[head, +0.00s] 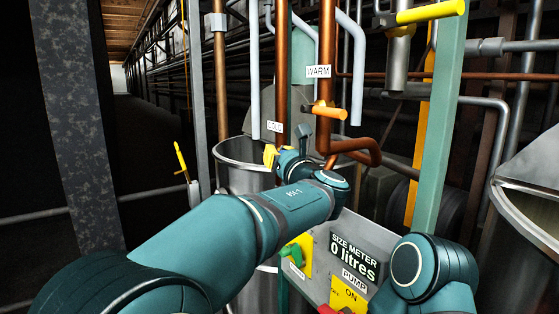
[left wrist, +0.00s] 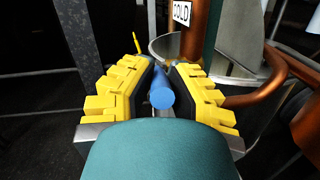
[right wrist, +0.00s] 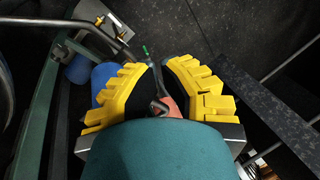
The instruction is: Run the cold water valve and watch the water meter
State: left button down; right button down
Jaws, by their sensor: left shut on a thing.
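The cold water valve's blue handle (left wrist: 161,95) lies between the yellow fingers of my left gripper (left wrist: 165,75), which is shut on it. In the head view my left gripper (head: 271,155) is at the copper pipe below the COLD label (head: 275,127); the wrist hides most of the handle there. The meter (head: 355,258) reads "SIZE METER 0 litres". My right gripper (right wrist: 160,70) shows in the right wrist view, with a red part (right wrist: 172,107) and a grey part seen between its fingers. I cannot tell whether it grips them.
The WARM pipe (head: 327,50) has an orange handle (head: 331,111) right of my left wrist. A green handle (head: 291,254) and a yellow PUMP ON plate (head: 347,296) are on the panel. A metal tank (head: 235,180) stands behind my left arm. A green post (head: 440,120) rises at right.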

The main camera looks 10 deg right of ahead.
pick_arm(q)
jog(key=shift+w+a+r+g, duration=0.15)
jog(key=shift+w+r+g, duration=0.05)
jog(key=shift+r+g, duration=0.4)
jog(key=shift+w+a+r+g, duration=0.15)
jog(key=shift+r+g, duration=0.25)
jog(key=shift+g, duration=0.3)
jog(key=shift+h, duration=0.3)
